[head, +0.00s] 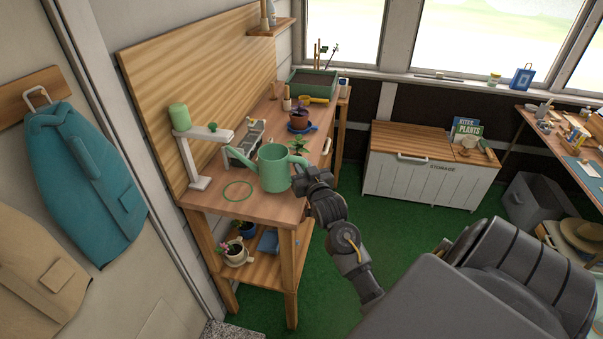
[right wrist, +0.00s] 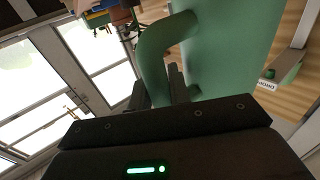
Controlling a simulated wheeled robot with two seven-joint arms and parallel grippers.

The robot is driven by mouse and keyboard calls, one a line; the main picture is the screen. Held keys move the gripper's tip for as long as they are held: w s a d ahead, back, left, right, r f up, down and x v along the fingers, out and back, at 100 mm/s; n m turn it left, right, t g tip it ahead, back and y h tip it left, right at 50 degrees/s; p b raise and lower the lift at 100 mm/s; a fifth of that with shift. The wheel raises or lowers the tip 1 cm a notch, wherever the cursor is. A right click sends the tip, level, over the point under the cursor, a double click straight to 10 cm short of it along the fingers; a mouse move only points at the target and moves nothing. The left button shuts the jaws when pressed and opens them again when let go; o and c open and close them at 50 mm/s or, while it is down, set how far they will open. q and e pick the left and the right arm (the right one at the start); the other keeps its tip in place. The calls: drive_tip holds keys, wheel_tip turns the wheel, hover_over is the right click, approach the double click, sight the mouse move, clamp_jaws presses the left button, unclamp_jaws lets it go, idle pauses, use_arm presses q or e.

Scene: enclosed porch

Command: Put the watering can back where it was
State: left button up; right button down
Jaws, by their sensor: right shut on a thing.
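The green watering can (head: 273,170) is upright over the near end of the wooden potting bench (head: 215,205), its spout toward the left. I cannot tell whether its base touches the bench. A thin green ring (head: 238,191) is marked on the bench top just left of the can, with nothing standing in it. My right gripper (head: 303,182) reaches in from the right and is shut on the can's handle. In the right wrist view, the handle (right wrist: 152,62) runs down between the fingers beside the can's body (right wrist: 235,45). My left gripper is out of view.
A white lamp-like stand (head: 190,155) with a green top stands behind the ring. A potted plant (head: 300,120) and a green tray (head: 314,82) are farther along the bench. Pots sit on the lower shelf (head: 262,268). A storage chest (head: 425,168) stands beyond green floor.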

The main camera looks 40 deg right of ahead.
drive_tip(key=shift+f+p, duration=0.55)
drive_tip(key=shift+f, duration=1.15)
drive_tip(key=shift+f, duration=0.1)
drive_tip(key=c, duration=1.3)
unclamp_jaws()
drive_tip(key=shift+s+a, duration=0.15)
drive_tip(key=shift+s, duration=0.1)
drive_tip(key=b+v, duration=0.2)
drive_tip(key=v, duration=0.9)
drive_tip(key=shift+s+b, duration=0.2)
drive_tip(key=shift+b, duration=0.15)
